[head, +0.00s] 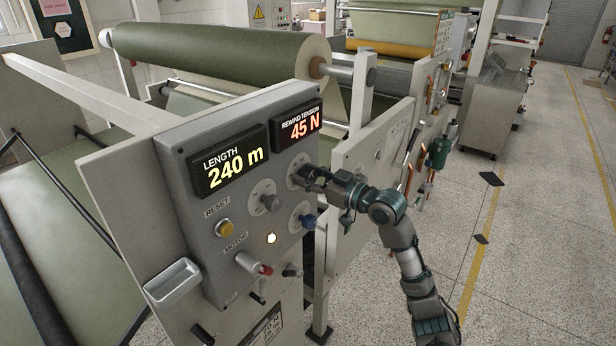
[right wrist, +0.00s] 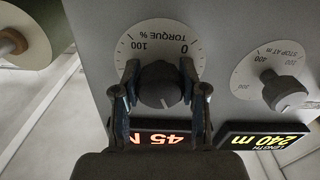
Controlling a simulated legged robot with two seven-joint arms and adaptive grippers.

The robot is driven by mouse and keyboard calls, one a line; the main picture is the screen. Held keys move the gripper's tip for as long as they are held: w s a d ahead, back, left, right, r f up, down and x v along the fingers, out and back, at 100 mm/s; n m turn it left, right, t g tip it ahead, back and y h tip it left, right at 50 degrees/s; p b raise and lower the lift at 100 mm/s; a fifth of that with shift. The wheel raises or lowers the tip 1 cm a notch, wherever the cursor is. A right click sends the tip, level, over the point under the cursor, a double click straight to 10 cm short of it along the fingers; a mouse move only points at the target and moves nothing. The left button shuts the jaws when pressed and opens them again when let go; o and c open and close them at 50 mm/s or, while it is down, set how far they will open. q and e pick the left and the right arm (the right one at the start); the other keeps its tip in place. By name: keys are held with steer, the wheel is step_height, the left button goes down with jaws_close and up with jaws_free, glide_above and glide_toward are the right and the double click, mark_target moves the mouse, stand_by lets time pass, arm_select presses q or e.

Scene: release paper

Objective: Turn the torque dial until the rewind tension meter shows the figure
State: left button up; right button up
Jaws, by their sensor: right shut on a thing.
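The rewind tension meter (head: 302,124) on the grey control panel reads 45 N in orange-red. It also shows upside down in the right wrist view (right wrist: 155,137), partly covered by my gripper. My right gripper (head: 313,180) is at the panel below this meter. In the right wrist view, its two fingers (right wrist: 160,72) are shut on the dark torque dial (right wrist: 160,90), one on each side. The dial's white scale plate, marked TORQUE %, 0 and 100, shows behind it. In the head view the gripper mostly hides the dial. My left gripper is not in view.
The length display (head: 229,161) reads 240 m. The stop dial (head: 269,202) sits close to the left of the torque dial. A green paper roll (head: 210,50) lies behind.

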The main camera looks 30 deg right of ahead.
steer(key=shift+d+r, duration=0.15)
steer(key=shift+r, duration=0.05)
stand_by(0.4)
steer(key=o, duration=1.1)
steer(key=shift+c, duration=0.2)
steer(key=shift+o, duration=0.5)
steer(key=shift+f, duration=0.15)
steer(key=v, duration=1.2)
steer(key=shift+w+f, duration=0.1)
